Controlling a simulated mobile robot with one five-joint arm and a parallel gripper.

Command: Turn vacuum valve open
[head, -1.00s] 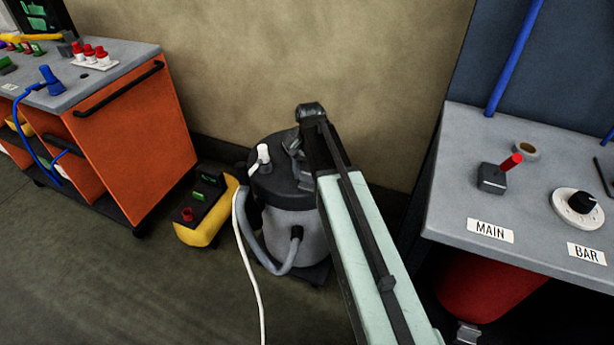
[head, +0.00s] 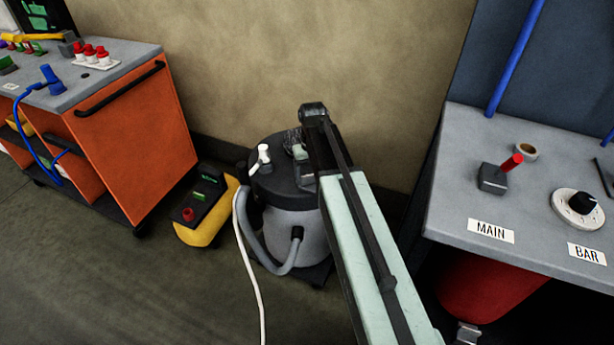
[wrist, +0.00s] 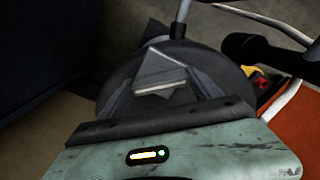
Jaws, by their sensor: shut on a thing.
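A grey drum-shaped vacuum unit (head: 288,232) with a round black lid (head: 268,186) stands on the floor by the wall, in the middle of the head view. A white upright fitting (head: 263,157) is on the left of its lid. My gripper (head: 301,176) is over the right part of the lid, partly hidden by my arm. In the wrist view my gripper (wrist: 163,92) is shut on a pale grey wedge-shaped piece (wrist: 160,76) above the dark round lid (wrist: 122,80). I cannot tell whether this piece is the valve's handle.
A yellow and black box (head: 203,213) is left of the vacuum, with a white cord (head: 249,272) between. An orange cart (head: 135,140) stands at the left. A grey bench (head: 455,190) with a red-handled lever (head: 495,177) and dial (head: 580,206) is at the right.

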